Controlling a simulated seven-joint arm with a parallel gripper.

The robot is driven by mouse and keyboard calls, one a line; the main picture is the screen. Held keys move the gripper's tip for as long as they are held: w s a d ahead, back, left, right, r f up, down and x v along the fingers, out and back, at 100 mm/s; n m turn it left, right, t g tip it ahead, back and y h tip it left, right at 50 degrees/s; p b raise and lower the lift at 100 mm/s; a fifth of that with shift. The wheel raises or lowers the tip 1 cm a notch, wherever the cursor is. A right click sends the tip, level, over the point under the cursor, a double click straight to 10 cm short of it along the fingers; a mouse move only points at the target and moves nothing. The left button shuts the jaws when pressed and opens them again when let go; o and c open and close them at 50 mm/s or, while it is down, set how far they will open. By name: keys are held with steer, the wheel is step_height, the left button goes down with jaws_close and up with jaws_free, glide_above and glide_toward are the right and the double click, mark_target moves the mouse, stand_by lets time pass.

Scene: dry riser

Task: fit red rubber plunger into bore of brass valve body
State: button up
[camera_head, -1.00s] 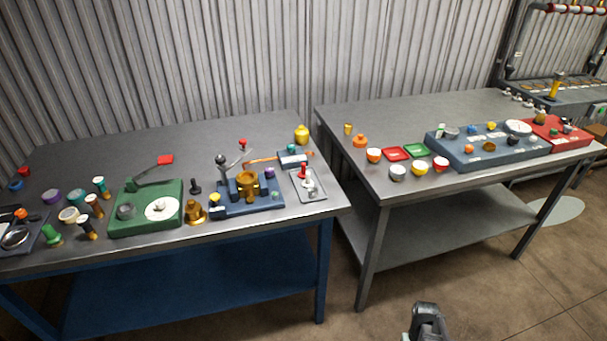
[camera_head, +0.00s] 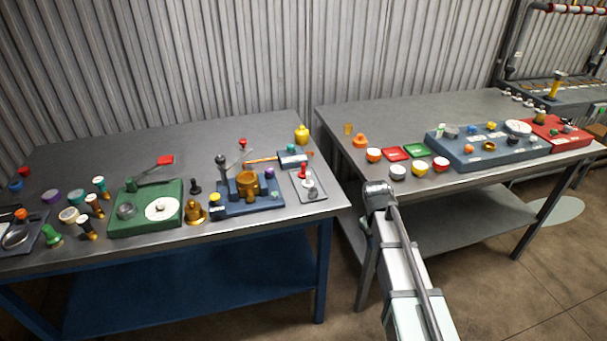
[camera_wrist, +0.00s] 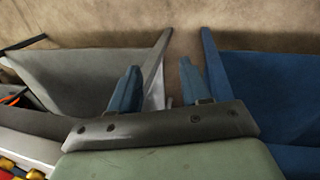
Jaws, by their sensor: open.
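A brass valve body with an open bore (camera_head: 248,184) sits on the blue fixture on the left table in the head view. A small red-topped piece (camera_head: 303,172), which may be the red rubber plunger, stands on a grey plate (camera_head: 316,195) to its right. Another small red piece (camera_head: 242,142) is behind the fixture, so I cannot tell for sure which is the plunger. My gripper (camera_wrist: 158,78) is open and empty in the wrist view, its two blue fingers apart. Its fingers cannot be made out in the head view. Neither plunger nor valve body can be made out in the wrist view.
My arm rises before the gap between the left table (camera_head: 100,150) and right table (camera_head: 400,118). Left of the fixture are a green base (camera_head: 150,218) and several loose parts. The right table holds cups, trays and a blue-grey base (camera_head: 485,150). The wrist view shows the shelves and floor.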

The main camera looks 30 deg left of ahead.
steer(key=w+a+r+n+t, duration=0.2)
steer(key=a+r, duration=0.8)
steer(key=r, duration=0.4)
steer(key=n+g+y, duration=0.3)
steer(key=n+y, duration=0.3)
glide_toward(304, 164)
steer(key=x, duration=1)
steer(key=shift+a+f, duration=0.1)
steer(key=shift+f, duration=0.05)
jaws_close()
